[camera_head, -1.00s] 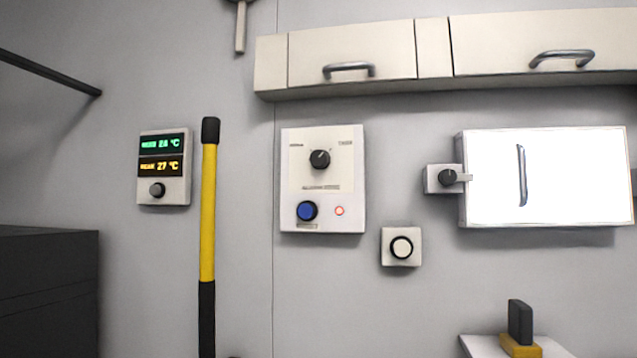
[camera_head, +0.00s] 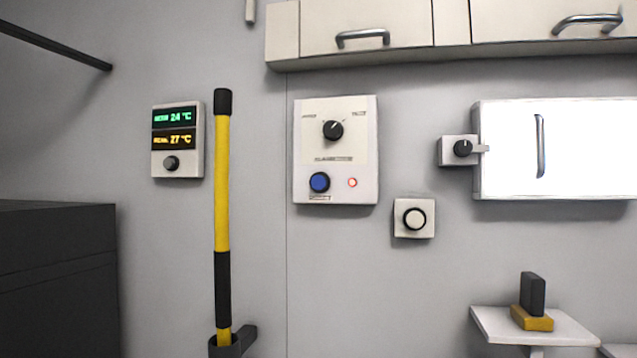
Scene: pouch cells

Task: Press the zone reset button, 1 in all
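A white control panel (camera_head: 361,190) is on the wall near the middle of the head view. It has a black rotary knob (camera_head: 333,130), a blue push button (camera_head: 319,182) and a small red-lit ring (camera_head: 352,183). The labels on it are too small to read. A separate small box with a round white button (camera_head: 414,219) in a black ring is on the wall to the lower right of the panel. I cannot tell from lettering which one is the zone reset button. Neither of my grippers is in view.
A yellow and black pole (camera_head: 222,180) stands in a wall holder left of the panel. Cupboards (camera_head: 380,22) overhang above. A small shelf (camera_head: 492,325) juts out at the lower right.

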